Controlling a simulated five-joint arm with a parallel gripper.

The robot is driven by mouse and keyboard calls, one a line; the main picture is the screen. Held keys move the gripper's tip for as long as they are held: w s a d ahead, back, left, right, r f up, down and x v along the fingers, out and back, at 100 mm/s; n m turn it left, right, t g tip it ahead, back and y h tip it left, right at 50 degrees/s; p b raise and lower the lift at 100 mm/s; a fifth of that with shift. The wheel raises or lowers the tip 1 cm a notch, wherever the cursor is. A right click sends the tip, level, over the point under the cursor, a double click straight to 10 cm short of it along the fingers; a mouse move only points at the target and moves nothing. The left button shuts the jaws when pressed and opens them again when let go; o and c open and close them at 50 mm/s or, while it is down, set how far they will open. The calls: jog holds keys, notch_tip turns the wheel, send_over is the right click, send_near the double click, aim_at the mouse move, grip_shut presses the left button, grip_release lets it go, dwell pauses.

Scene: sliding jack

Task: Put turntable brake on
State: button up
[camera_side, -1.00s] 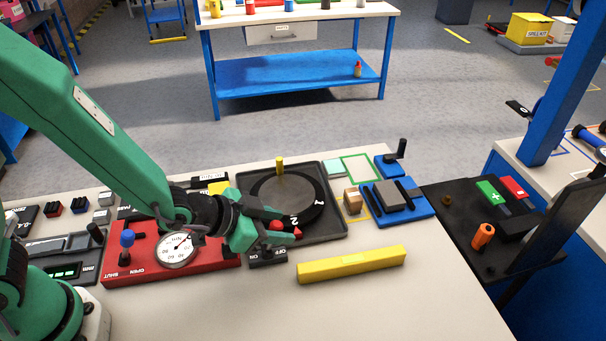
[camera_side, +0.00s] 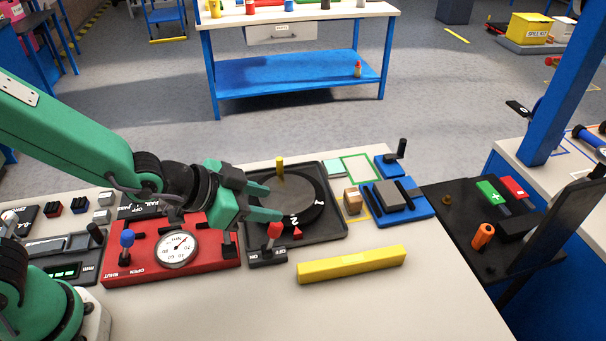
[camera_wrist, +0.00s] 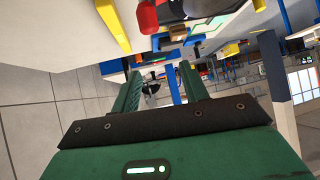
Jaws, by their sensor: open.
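The likely brake is a lever with a red knob (camera_side: 274,231) on a small black base (camera_side: 268,258) with ON at left and OFF at right. The lever stands roughly upright; I cannot tell which label it favours. The black turntable disc (camera_side: 290,188) with a yellow peg (camera_side: 280,166) sits in a dark tray behind it. My gripper (camera_side: 274,203) is open and empty, above the disc's left part, its lower finger above and behind the red knob. The wrist view shows both open fingers (camera_wrist: 160,75) and a red knob (camera_wrist: 147,15) at the top, outside them.
A red panel (camera_side: 205,262) with a gauge and blue-knobbed lever lies left of the brake. A yellow bar (camera_side: 352,264) lies in front right. A blue slide fixture (camera_side: 420,207) and a wooden block (camera_side: 352,200) stand right.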

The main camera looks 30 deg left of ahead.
jog(key=shift+r, duration=0.7)
jog(key=shift+c, duration=0.4)
jog(key=shift+w, duration=0.1)
jog(key=c, duration=0.7)
jog(key=shift+w+d, duration=0.15)
jog(key=shift+d, duration=0.05)
grip_shut()
jog(key=w+d+r+g+y, duration=0.1)
jog(key=w+d+g+y, duration=0.3)
jog(key=g, duration=0.4)
jog(key=shift+w+d+y, duration=0.35)
jog(key=shift+w+y, duration=0.25)
jog(key=shift+w, duration=0.35)
